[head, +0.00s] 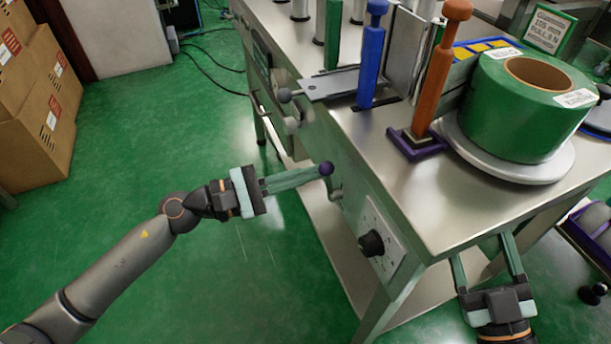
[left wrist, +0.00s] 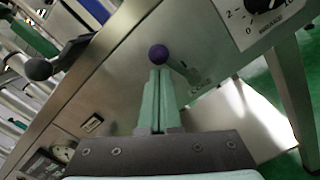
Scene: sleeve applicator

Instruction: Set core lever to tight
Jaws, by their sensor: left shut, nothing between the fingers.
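My right gripper (head: 484,245) is open and empty by the machine's right front edge.
A black dial (head: 371,243) sits on the panel right of the lever. On top stand a blue-handled tool (head: 370,60), an orange-handled tool (head: 437,70) and a large green roll (head: 515,115). Cartons (head: 35,110) stand far left. The green floor between is open.

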